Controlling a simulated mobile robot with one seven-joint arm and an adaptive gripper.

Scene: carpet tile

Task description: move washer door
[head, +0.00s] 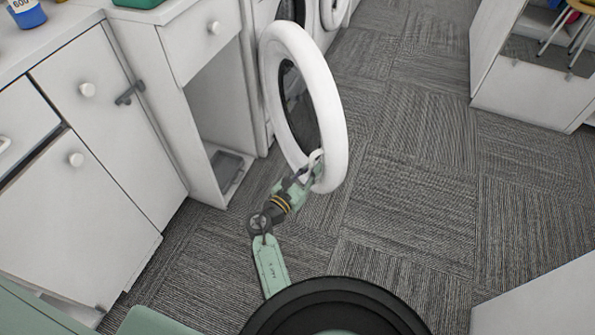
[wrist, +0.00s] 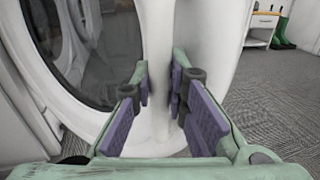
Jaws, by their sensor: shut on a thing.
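The washer door (head: 337,121) is a round white ring with dark glass. In the head view it stands swung out from the washer front, over the carpet. My gripper (head: 313,170) is at the lower part of its rim. In the wrist view the white door (wrist: 212,65) fills the middle and its dark glass (wrist: 80,50) shows at left. My gripper (wrist: 160,88) has its purple-padded fingers on either side of a narrow white upright part of the door, shut on it. The exact contact at the fingertips is partly hidden.
A white cabinet with an open lower bay (head: 215,110) stands left of the door. More white cabinets (head: 100,140) line the left side. A white unit (head: 530,85) stands at the far right. Carpet (head: 410,180) right of the door is clear.

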